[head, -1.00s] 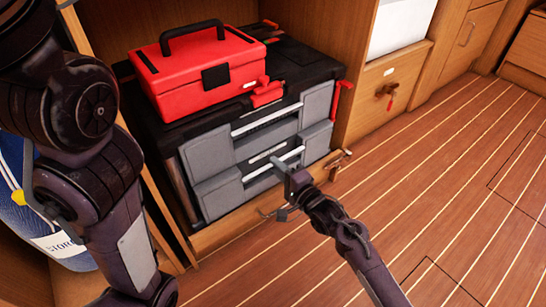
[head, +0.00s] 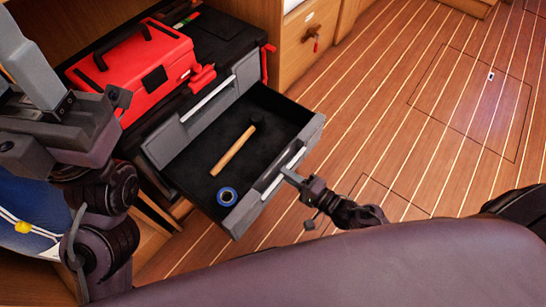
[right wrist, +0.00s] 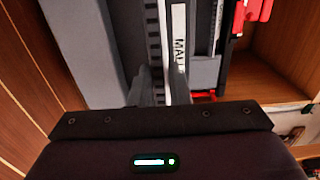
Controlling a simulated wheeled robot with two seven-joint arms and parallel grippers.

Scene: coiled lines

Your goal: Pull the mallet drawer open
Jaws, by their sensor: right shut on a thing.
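The mallet drawer (head: 228,208) is pulled far out of the black and grey tool chest (head: 163,145). A mallet (head: 233,150) with a wooden handle and dark head lies in it. My right gripper (head: 286,173) is shut on the pale bar handle (head: 296,158) at the drawer's front.
A blue tape roll (head: 227,196) lies in the drawer's front left corner. A red toolbox (head: 130,68) stands on the chest. A wooden cabinet (head: 309,35) is beyond it. The wooden floor (head: 410,120) to the right is clear.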

